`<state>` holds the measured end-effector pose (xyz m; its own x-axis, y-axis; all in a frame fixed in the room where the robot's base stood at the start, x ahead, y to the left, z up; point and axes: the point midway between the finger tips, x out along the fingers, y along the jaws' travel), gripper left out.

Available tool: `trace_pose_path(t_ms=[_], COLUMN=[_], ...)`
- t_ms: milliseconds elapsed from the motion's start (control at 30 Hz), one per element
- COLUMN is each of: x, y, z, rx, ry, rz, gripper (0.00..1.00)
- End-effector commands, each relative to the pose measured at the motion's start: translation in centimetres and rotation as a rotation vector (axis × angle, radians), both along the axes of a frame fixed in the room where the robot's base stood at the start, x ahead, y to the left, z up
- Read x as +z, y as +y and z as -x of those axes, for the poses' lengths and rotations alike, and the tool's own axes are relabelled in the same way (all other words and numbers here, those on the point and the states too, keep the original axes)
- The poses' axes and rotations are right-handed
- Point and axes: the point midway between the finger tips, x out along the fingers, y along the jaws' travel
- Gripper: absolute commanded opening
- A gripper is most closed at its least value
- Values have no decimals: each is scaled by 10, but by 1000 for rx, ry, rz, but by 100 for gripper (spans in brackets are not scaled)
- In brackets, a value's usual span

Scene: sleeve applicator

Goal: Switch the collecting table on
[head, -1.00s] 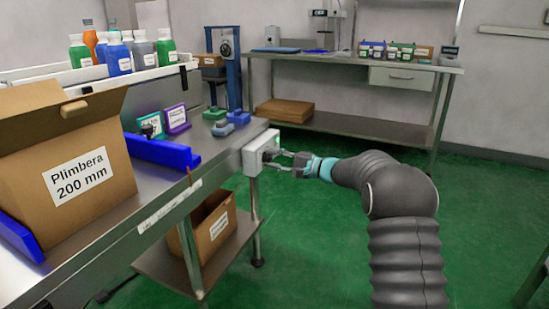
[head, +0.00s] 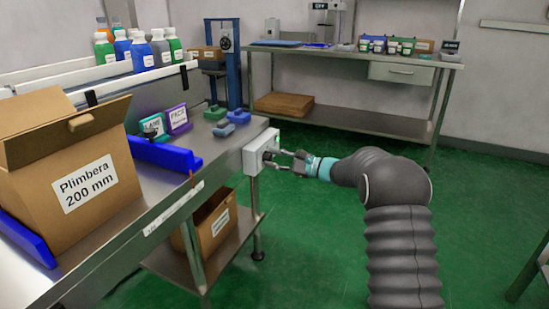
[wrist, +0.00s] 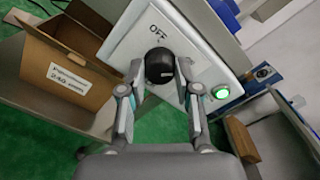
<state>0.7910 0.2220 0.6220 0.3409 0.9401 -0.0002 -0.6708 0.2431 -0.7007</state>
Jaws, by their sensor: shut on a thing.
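The collecting table (head: 150,215) is a steel bench on the left in the head view. A pale switch box (head: 254,158) is fixed to its right end. In the wrist view the box (wrist: 188,40) carries a black rotary knob (wrist: 159,64), the word OFF above it and a lit green lamp (wrist: 221,91) to its right. My gripper (wrist: 160,72) is shut on the knob, one finger on each side of it. In the head view my gripper (head: 275,159) reaches the box from the right. Part of the word by the lamp is hidden, and I cannot read which way the knob points.
A carton labelled Plimbera 200 mm (head: 75,175) stands on the table, with blue guides (head: 165,153) beside it. An open carton (head: 210,222) sits on the lower shelf. A steel workbench (head: 350,58) stands at the back. The green floor right of the table is clear.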

Motion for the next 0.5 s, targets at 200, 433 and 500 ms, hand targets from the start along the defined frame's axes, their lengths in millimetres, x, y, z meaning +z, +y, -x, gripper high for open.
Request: trace_pose_path(t_ms=[200,433,500], x=[0,0,0], y=[0,0,0], z=[0,0,0], rx=[-1,-1,-1], ry=[7,7,6], rz=[-3,-3,-3], gripper=[0,37,55])
